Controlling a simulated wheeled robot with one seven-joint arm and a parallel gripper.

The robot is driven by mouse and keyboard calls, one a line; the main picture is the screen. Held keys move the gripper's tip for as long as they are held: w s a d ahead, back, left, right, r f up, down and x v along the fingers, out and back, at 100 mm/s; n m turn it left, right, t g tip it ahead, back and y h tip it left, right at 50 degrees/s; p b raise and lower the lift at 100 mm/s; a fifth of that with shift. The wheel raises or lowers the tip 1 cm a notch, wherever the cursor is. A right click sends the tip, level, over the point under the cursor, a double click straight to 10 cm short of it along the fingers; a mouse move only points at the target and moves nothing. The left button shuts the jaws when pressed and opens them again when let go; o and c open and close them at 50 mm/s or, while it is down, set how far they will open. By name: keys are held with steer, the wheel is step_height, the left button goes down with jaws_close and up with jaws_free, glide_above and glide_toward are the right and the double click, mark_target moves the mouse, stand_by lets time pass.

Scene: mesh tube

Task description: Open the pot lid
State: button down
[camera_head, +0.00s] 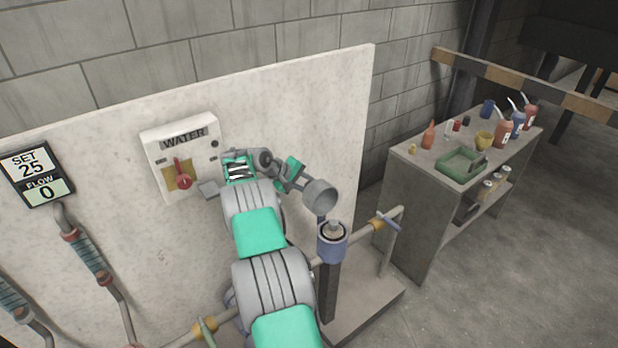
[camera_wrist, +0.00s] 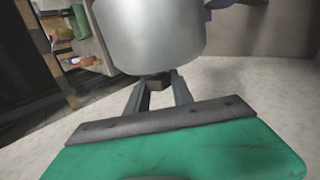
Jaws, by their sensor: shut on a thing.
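My gripper (camera_head: 303,186) is shut on the pot lid (camera_head: 321,197), a grey round cap with an open-looking rim. The lid is tilted and held in the air, apart from the pot and just above it, slightly to the left. The pot (camera_head: 332,246) is a small blue cylinder on the pipework, with its top uncovered and a pale thing inside. In the wrist view the lid (camera_wrist: 152,38) fills the top middle, beyond my fingers (camera_wrist: 160,88). A blue patch behind it at the top right is too cut off to tell.
A pale wall panel (camera_head: 110,140) stands behind my arm, with a WATER switch box (camera_head: 183,158) and a SET/FLOW display (camera_head: 36,174). A pipe with a blue valve handle (camera_head: 384,222) runs beside the pot. A bench (camera_head: 412,160) at right holds bottles and a green tray (camera_head: 452,168).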

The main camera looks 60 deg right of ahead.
steer(key=shift+f, duration=0.3)
steer(key=c, duration=1.3)
jaws_free()
steer(key=shift+w+d, duration=0.1)
steer(key=shift+d, duration=0.05)
steer(key=shift+o, duration=1)
steer(key=shift+w, duration=0.1)
steer(key=v, duration=0.8)
steer(key=shift+b, duration=0.3)
